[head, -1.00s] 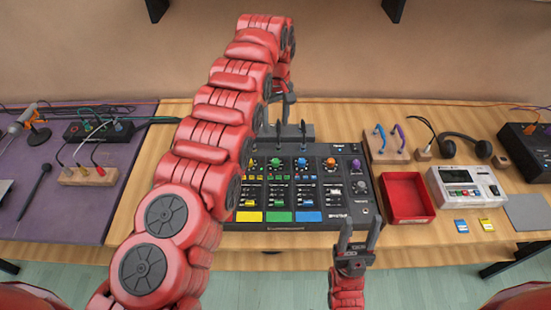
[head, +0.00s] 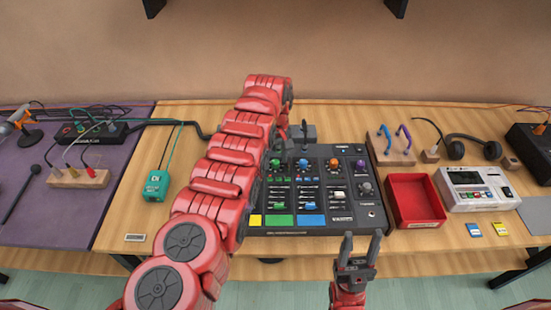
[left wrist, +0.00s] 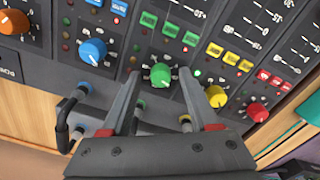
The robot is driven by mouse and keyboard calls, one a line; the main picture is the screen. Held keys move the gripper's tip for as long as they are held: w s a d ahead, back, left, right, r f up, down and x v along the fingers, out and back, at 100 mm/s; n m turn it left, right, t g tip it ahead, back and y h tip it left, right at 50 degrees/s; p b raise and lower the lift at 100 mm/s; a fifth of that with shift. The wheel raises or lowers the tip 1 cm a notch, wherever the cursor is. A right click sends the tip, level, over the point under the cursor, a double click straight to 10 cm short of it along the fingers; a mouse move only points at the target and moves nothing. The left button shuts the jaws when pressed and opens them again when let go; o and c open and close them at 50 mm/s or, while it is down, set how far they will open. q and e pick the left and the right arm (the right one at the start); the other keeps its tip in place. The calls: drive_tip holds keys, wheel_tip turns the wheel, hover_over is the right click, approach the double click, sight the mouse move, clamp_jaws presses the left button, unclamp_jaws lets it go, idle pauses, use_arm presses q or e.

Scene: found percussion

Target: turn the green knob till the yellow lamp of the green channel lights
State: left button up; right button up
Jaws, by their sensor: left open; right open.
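The green knob (left wrist: 160,76) sits on the black mixer panel; it also shows in the head view (head: 275,163) beside my left arm. In the left wrist view my left gripper (left wrist: 160,72) is open, with one finger on each side of the green knob and gaps showing. I see no yellow lamp clearly lit there; the small lamps beside the knob are hard to tell apart. My right gripper (head: 358,250) is open and empty in front of the mixer (head: 325,222).
The blue knob (left wrist: 92,52) and yellow knob (left wrist: 215,96) flank the green one closely. Cable plugs (left wrist: 80,92) stand along the mixer's back edge. A red tray (head: 415,200) lies right of the mixer, and a teal box (head: 157,185) lies left of it.

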use_arm(q)
clamp_jaws()
drive_tip(key=shift+m, duration=0.3)
drive_tip(key=shift+a+m, duration=0.1)
drive_tip(key=shift+m, duration=0.7)
drive_tip(key=m+b, duration=0.1)
drive_tip(key=m, duration=0.1)
drive_tip(key=shift+f+m, duration=0.1)
drive_tip(key=shift+m, duration=0.2)
drive_tip(key=m+b, duration=0.2)
drive_tip(key=m, duration=0.2)
drive_tip(key=shift+b, duration=0.4)
drive_tip(key=shift+m+b, duration=0.7)
drive_tip(key=shift+m, duration=0.7)
